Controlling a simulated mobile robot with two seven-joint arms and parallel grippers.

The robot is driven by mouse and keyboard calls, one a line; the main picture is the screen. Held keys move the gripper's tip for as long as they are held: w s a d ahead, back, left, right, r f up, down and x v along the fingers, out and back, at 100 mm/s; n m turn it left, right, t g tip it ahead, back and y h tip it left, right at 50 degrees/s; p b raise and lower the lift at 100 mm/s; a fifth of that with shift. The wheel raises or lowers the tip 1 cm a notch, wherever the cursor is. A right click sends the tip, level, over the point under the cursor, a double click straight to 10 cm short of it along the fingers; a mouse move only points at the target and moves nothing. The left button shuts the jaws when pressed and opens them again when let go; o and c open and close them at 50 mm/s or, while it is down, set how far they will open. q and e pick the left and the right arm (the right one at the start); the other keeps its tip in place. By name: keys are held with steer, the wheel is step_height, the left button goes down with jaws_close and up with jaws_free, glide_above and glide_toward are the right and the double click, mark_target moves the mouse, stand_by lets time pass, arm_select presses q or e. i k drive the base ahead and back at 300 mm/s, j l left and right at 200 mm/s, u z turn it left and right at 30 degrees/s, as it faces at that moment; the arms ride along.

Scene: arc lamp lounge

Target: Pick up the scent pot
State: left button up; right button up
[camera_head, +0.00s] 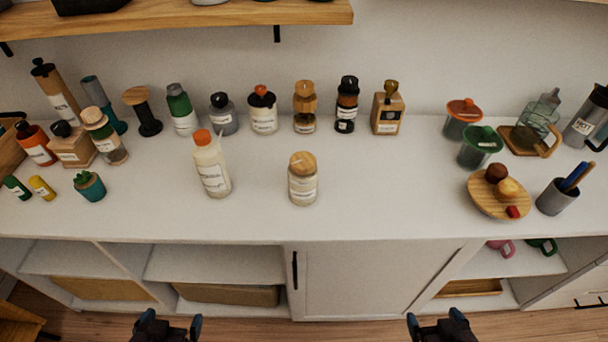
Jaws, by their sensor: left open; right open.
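No readable label marks one item as the scent pot. A likely one is the cream jar with a round wooden lid (303,187), upright near the front middle of the white cabinet top (400,205). A taller cream bottle with an orange cap (212,170) stands to its left. A row of several labelled bottles stands behind, including an amber one (305,108) and a square tan one (387,110). My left gripper (172,321) is open and empty at the bottom left, below the cabinet top's front edge. My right gripper (436,319) is open and empty at the bottom right.
A wooden plate with food (485,203), a grey pen cup (556,197) and lidded cups (480,147) stand at the right. Several bottles and a small plant pot (90,186) crowd the left. A wooden shelf (200,18) overhangs the back. The top is clear around the cream jar.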

mark_target(303, 189)
steer(key=j, duration=0.7)
steer(key=k+j+z, duration=0.1)
steer(key=j, duration=0.55)
steer(key=k+j, duration=0.1)
steer(key=j, duration=0.6)
steer(key=j+z, duration=0.1)
steer(key=j, duration=0.6)
steer(key=i+l, duration=0.1)
steer(key=l, duration=0.2)
steer(key=i+l, duration=0.1)
steer(key=l, duration=0.2)
steer(key=u, duration=0.05)
